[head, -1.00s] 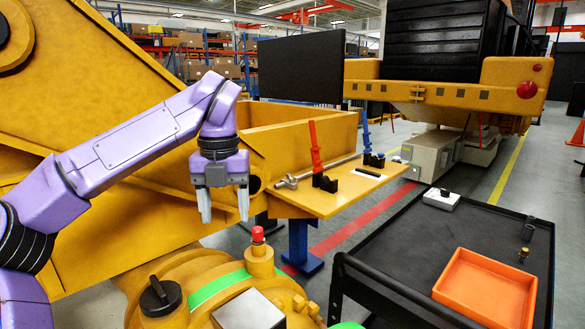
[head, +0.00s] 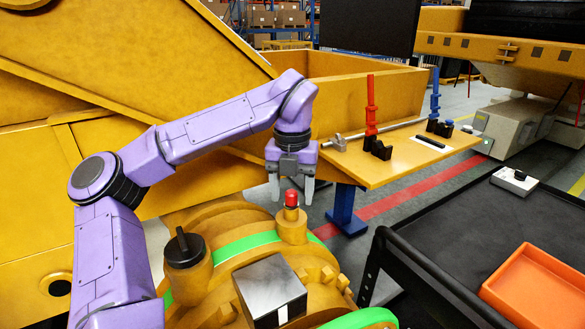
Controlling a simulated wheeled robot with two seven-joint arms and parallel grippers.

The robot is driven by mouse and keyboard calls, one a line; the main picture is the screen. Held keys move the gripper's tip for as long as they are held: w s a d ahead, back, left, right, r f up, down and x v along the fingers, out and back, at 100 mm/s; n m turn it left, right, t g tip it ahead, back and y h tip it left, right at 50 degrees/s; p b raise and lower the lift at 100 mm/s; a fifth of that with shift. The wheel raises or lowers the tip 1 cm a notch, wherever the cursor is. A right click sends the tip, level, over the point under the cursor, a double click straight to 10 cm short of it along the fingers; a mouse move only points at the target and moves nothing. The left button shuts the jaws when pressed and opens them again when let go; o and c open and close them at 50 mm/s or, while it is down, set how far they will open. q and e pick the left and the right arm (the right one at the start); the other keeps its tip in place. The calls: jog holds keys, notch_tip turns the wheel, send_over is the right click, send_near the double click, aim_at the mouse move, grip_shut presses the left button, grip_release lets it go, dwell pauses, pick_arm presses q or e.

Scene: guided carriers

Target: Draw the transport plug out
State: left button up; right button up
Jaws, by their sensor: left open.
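The transport plug appears to be the red-capped piece (head: 291,197) standing upright in a yellow boss (head: 292,226) on the round yellow housing (head: 225,262). My left gripper (head: 291,196) points down over it, fingers apart, one on each side of the red top in the picture. Whether the fingers are level with the plug or behind it, I cannot tell; no contact is visible. The plug is seated in the boss, its lower part hidden. My right gripper is not in view.
A black knob (head: 185,248) and a grey metal block (head: 270,290) sit on the housing. A yellow shelf (head: 400,160) holds red and blue levers. A black cart (head: 450,230) with an orange tray (head: 540,290) stands at the right.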

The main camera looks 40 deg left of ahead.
pick_arm(q)
jog(key=shift+f, duration=0.3)
jog(key=shift+s, duration=0.25)
jog(key=shift+w, duration=0.1)
jog(key=c, duration=1)
jog(key=o, duration=1)
